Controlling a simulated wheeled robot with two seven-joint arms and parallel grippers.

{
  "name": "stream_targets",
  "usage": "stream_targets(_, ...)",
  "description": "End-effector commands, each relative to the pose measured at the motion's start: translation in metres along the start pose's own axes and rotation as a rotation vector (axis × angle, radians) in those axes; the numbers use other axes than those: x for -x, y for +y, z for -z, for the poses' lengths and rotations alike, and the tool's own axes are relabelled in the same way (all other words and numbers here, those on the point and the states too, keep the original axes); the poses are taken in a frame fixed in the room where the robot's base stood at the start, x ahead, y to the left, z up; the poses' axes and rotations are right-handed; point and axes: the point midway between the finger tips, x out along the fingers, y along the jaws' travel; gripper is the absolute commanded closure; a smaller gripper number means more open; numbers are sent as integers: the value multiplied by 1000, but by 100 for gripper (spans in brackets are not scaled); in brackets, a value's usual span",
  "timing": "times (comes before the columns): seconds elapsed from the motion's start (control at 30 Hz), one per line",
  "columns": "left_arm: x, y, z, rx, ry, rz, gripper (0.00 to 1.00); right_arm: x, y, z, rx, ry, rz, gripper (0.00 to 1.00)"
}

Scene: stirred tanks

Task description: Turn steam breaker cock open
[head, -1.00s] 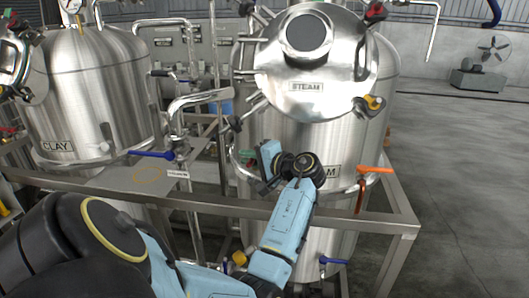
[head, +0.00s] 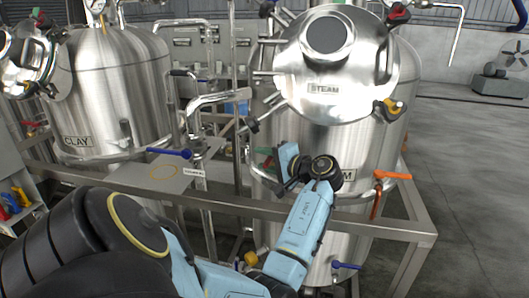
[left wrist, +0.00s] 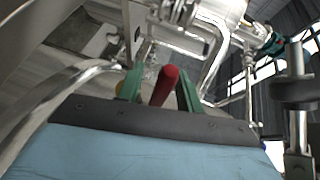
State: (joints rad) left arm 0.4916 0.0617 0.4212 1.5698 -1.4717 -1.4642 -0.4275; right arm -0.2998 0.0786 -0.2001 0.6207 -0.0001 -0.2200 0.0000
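The steam tank (head: 350,140) is a shiny steel vessel with a STEAM label (head: 323,89), right of the middle in the head view. My left gripper (head: 264,166) is at the tank's left side, its green fingers partly hidden behind its own blue body. In the left wrist view, a red handle (left wrist: 166,84) lies between the two green fingers (left wrist: 158,88). There is a gap between the left finger and the handle; the right finger is close to it. The fingers are apart. No label shows on the red handle, so I cannot tell whether it is the breaker cock. My right gripper is out of view.
An orange lever (head: 392,175) and a lower blue lever (head: 347,266) are on the steam tank. A steel frame rail (head: 370,225) runs in front. The clay tank (head: 115,95) and a blue lever (head: 170,153) are at the left. Open floor (head: 470,190) lies right.

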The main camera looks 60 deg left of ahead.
Motion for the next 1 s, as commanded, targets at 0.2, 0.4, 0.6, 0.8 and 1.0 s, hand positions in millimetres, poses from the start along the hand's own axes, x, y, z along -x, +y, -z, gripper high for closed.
stream_targets(0.2, 32, 2, 1, 1, 4, -4, 64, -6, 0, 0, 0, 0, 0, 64)
stream_targets(0.4, 78, 2, 0, 1, 3, -5, 64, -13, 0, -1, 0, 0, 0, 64)
stream_targets(0.6, 114, 2, 0, -1, 2, -3, 64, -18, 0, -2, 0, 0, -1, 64)
stream_targets(0.8, 130, 0, 0, 0, 0, -1, 64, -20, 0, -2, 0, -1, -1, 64)
stream_targets(1.0, 132, 0, 0, -1, -1, 0, 64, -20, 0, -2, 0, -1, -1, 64)
